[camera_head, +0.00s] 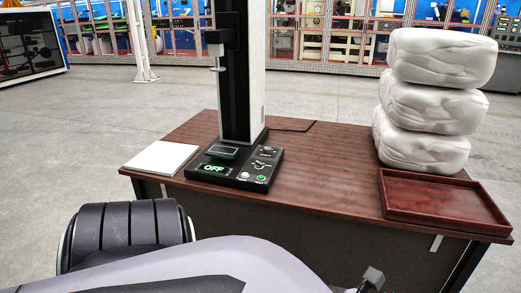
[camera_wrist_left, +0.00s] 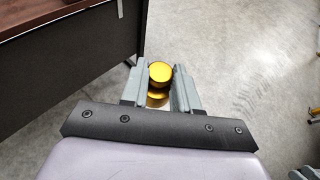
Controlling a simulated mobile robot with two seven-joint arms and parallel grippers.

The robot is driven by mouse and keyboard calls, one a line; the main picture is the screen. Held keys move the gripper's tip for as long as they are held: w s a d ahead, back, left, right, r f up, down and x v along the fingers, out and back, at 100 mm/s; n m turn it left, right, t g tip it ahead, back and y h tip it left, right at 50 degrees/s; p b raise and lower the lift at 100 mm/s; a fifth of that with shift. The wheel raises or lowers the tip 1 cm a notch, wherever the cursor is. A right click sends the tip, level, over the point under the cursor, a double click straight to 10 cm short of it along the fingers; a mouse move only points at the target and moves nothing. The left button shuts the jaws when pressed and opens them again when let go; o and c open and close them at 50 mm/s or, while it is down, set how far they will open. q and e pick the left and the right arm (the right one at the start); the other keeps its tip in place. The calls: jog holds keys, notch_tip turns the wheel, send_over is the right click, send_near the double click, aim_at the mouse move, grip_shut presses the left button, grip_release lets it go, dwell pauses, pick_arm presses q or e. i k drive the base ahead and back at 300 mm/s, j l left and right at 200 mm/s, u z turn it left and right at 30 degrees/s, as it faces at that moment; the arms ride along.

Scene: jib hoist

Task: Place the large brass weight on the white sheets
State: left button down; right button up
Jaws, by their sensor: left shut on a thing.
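The large brass weight (camera_wrist_left: 159,72) shows in the left wrist view as a shiny gold round piece with a narrower part below it. My left gripper (camera_wrist_left: 161,84) is shut on it, one grey finger on each side. The weight is over open floor beside the desk. In the head view only a small dark part of a gripper shows at the bottom edge, and the weight is not visible there. The white sheets (camera_head: 160,158) lie as a flat, bare stack at the desk's left end. My right gripper is not clearly in view.
The brown desk (camera_head: 315,168) carries a black hoist-like stand (camera_head: 236,80) with a display reading OFF, right of the sheets. A red-brown tray (camera_head: 440,200) and stacked white wrapped bundles (camera_head: 428,107) stand at the right. The desk's middle is clear.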

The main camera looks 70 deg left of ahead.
aim_at(163, 155)
jog(key=u, duration=1.05)
jog(key=j+u, duration=0.15)
jog(key=u, duration=0.2)
jog(key=i+j+u, duration=0.1)
jog(key=u, duration=0.25)
jog(key=i+j, duration=0.2)
jog(key=j, duration=0.2)
jog(key=i+j, duration=0.45)
jog(key=j, duration=0.3)
jog(key=i+j, duration=0.25)
jog(key=j, duration=0.15)
jog(key=i+j, duration=0.2)
jog(key=j, duration=0.15)
jog(key=i+j, duration=0.25)
jog(key=j, duration=0.15)
